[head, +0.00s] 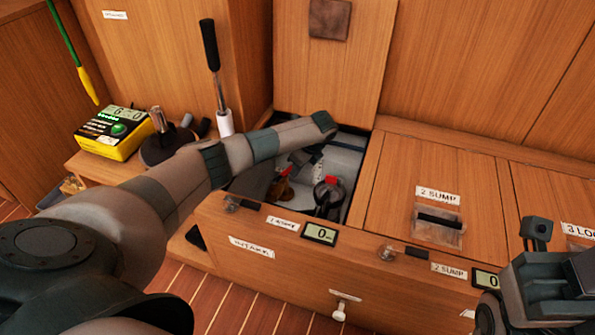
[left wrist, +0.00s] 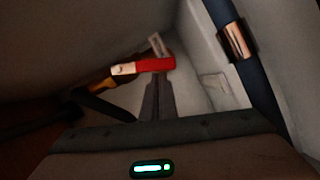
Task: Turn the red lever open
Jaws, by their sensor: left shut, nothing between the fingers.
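The red lever (left wrist: 155,65) shows in the left wrist view with a pale tag at its left end and brass-coloured metal beside it. My left gripper (left wrist: 159,98) is shut and empty, its dark fingers pointing at the lever; whether they touch it I cannot tell. In the head view my left arm reaches into the open locker, with the gripper (head: 308,158) down inside, partly hidden. There a brass-coloured fitting with a red part (head: 284,172) and a dark round fitting with a red top (head: 331,181) sit close by. My right wrist shows at the lower right; its fingers are hidden.
The locker's lid (head: 325,65) stands raised behind the opening. A closed hatch labelled 2 SUMP (head: 430,185) lies to the right. A yellow meter (head: 111,131) and a black-handled lever (head: 212,60) stand left of the opening. The locker walls leave little room around the gripper.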

